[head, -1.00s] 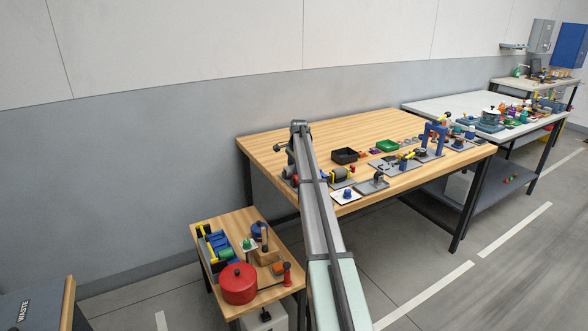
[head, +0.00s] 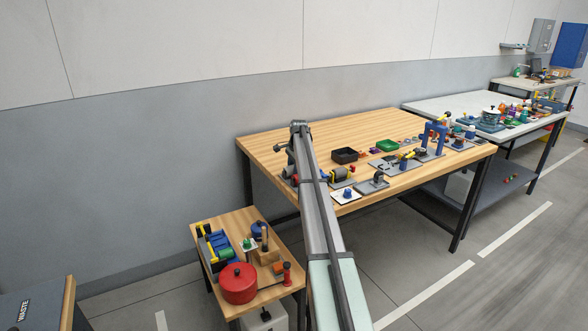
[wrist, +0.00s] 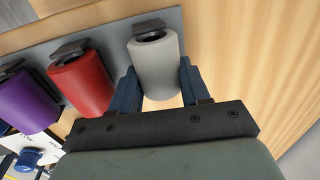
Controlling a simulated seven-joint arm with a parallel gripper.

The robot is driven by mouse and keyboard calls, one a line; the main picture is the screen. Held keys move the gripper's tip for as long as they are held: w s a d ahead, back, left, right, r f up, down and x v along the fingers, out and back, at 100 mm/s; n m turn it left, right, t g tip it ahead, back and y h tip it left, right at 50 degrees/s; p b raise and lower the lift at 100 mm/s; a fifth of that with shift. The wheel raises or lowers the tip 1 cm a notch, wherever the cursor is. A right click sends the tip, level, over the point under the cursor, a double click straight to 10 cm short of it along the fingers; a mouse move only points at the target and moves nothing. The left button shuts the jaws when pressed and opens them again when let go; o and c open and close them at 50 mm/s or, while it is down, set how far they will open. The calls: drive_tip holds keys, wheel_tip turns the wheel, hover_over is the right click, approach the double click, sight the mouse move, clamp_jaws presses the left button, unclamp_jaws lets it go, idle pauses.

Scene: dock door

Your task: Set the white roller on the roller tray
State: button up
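The white roller (wrist: 155,68) is between the two dark blue fingers of my gripper (wrist: 161,88) in the wrist view. Both fingers lie against its sides, so my gripper looks shut on it. The roller is over the grey roller tray (wrist: 108,38), with a black bracket at its far end. I cannot tell whether its weight rests on the tray. A red roller (wrist: 82,84) and a purple roller (wrist: 28,101) lie beside it to the left, each with a black bracket. In the head view my arm hides the gripper and the white roller.
The wooden table (head: 270,148) holds a black bin (head: 344,155), a green bin (head: 388,145) and several fixtures. A white plate with a blue knob (wrist: 30,158) is near the purple roller. A lower small table (head: 210,222) carries a red pot (head: 238,284). Bare wood lies right of the white roller.

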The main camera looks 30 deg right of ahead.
drive_tip(key=o, duration=1.5)
drive_tip(key=shift+r, duration=0.15)
drive_tip(key=shift+r, duration=3.9)
